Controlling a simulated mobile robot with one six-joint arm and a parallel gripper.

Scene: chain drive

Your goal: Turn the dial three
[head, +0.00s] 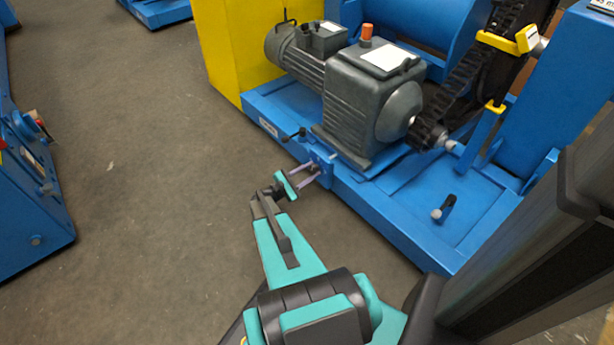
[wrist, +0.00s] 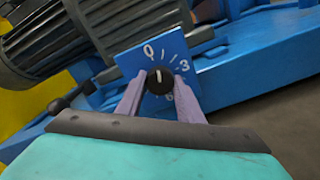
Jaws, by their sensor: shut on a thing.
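The dial is a round black knob (wrist: 159,81) with a white pointer line, on a blue plate (wrist: 143,57) with white marks and digits. In the wrist view the pointer line stands nearly upright, near the 0 side; the 3 is to the upper right. My gripper (wrist: 160,88) has its two purple fingers on either side of the knob, shut on it. In the head view my gripper (head: 308,175) reaches the front side of the blue machine base, and its fingers hide most of the dial there.
A grey motor and gearbox (head: 370,105) sit on the blue base (head: 385,205) behind the dial. A small black lever (head: 293,134) stands left of the dial. Another lever with a pale knob (head: 444,209) is at the right. The floor (head: 150,200) to the left is clear.

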